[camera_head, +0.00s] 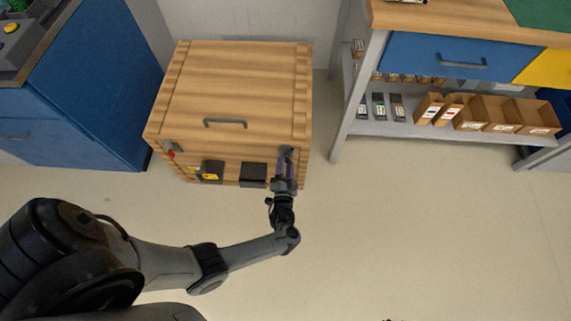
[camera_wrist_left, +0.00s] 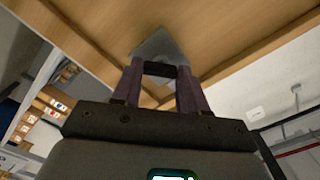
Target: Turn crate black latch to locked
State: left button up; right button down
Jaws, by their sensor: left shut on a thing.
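The wooden crate (camera_head: 240,80) stands on the floor, with its lid down and a grey handle on the lid. My left gripper (camera_head: 286,165) is at the right end of the crate's front face. In the left wrist view, its two purple-grey fingers are shut on the black latch (camera_wrist_left: 160,70). The latch sits against a grey plate (camera_wrist_left: 163,44) on the wood. In the head view the gripper mostly hides the latch, and its exact angle is hard to tell. My right gripper is not in view.
The crate's front also carries a red part (camera_head: 172,149), a black-and-yellow part (camera_head: 211,172) and a black box (camera_head: 253,175) close left of my gripper. A blue cabinet (camera_head: 90,90) stands left. A workbench with a lower shelf (camera_head: 435,131) stands right. The floor between is clear.

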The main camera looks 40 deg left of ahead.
pick_arm(q)
jog(key=m+p, duration=0.1)
jog(key=m, duration=0.3)
jog(key=shift+m, duration=1)
jog(key=o, duration=1.1)
jog(key=shift+c, duration=0.2)
jog(key=shift+s, duration=0.1)
